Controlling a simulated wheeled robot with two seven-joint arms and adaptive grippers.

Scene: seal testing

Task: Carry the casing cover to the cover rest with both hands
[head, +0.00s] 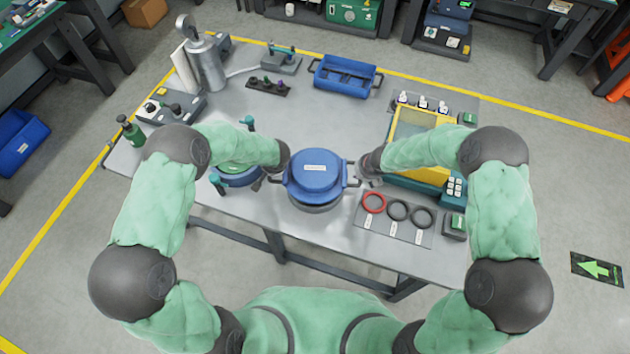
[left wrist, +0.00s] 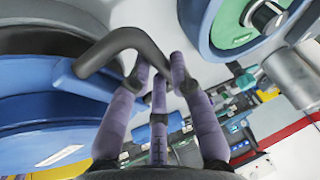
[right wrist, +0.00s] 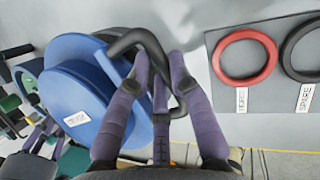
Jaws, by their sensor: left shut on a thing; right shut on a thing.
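The blue casing cover (head: 315,173) is near the middle of the table in the head view, with a white label and a dark handle on each side. A grey round base (head: 316,207) shows below it; I cannot tell whether the two touch. My left gripper (left wrist: 160,78) is shut on the cover's left handle (left wrist: 108,48). My right gripper (right wrist: 160,75) is shut on the right handle (right wrist: 135,40). The cover's blue side (right wrist: 80,100) also shows in the right wrist view. I cannot tell for sure which object is the cover rest.
A blue and green round housing (head: 238,174) with teal-handled clamps stands left of the cover. A mat (head: 385,229) with one red ring (head: 374,203) and two dark rings lies to the right. A yellow-framed machine (head: 420,130) and a blue bin (head: 345,78) stand farther back.

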